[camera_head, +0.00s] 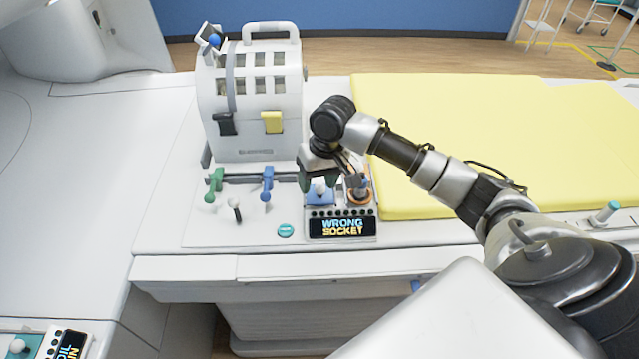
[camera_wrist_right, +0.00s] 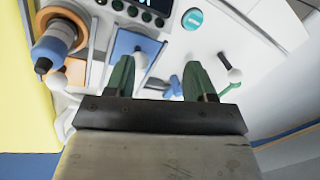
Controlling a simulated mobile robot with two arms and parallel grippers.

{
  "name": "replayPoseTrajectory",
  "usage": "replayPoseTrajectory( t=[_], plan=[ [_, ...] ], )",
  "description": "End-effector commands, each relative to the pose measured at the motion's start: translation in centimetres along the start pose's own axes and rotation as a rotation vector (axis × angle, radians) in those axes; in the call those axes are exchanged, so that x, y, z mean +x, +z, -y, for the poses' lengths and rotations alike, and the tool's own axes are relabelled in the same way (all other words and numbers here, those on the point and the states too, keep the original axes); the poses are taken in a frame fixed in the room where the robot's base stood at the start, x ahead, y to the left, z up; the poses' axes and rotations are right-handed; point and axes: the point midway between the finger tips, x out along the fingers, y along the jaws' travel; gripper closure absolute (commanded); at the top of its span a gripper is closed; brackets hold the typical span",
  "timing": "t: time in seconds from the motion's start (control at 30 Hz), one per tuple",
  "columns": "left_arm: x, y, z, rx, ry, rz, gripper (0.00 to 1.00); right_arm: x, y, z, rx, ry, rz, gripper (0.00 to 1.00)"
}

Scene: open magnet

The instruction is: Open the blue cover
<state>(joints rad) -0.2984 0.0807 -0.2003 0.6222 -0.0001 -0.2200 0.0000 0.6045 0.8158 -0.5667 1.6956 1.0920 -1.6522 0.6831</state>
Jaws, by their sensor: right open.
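A small blue panel (camera_head: 320,198) with a white knob lies on the white console, just behind the dark display; I take it for the blue cover. It also shows in the wrist view (camera_wrist_right: 127,40), beyond the left fingertip. My right gripper (camera_head: 318,182) is right over it, fingers pointing down and partly hiding it. In the wrist view the green fingers (camera_wrist_right: 158,75) stand apart with nothing gripped. A blue lever (camera_wrist_right: 172,86) shows between them, lower down; I cannot tell its distance. My left gripper is out of view.
The display (camera_head: 342,226) reads "WRONG SOCKET". An orange-ringed socket with a blue-grey plug (camera_head: 360,188) stands close right of the gripper. Green (camera_head: 214,184) and blue levers (camera_head: 267,182) are to the left. A white domed device (camera_head: 250,95) stands behind; a yellow pad (camera_head: 450,140) lies right.

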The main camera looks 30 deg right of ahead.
Motion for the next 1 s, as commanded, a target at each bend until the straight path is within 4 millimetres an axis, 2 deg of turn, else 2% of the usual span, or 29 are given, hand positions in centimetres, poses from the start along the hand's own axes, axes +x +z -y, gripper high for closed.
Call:
replayPoseTrajectory(
  t=[0.03,0.1,0.2,0.3,0.47,0.8,1.0],
  plan=[
    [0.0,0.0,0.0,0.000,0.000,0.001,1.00,-1.9,-1.1,-1.0,0.046,0.004,-0.003,0.46],
    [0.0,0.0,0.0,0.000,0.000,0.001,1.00,-3.8,-1.9,-1.9,0.102,0.000,0.004,0.46],
    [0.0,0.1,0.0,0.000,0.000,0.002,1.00,-5.6,-2.6,-2.8,0.156,-0.007,0.011,0.46],
    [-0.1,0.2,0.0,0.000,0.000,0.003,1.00,-6.0,-2.8,-3.0,0.179,-0.012,0.017,0.46],
    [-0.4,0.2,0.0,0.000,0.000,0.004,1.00,-4.3,-2.7,-3.0,0.179,-0.012,0.021,0.46],
    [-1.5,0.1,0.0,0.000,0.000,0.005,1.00,2.0,-2.6,-2.8,0.177,-0.013,0.019,0.46],
    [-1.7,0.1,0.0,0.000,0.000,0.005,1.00,4.1,-2.6,-2.8,0.177,-0.013,0.016,0.46]
  ],
)
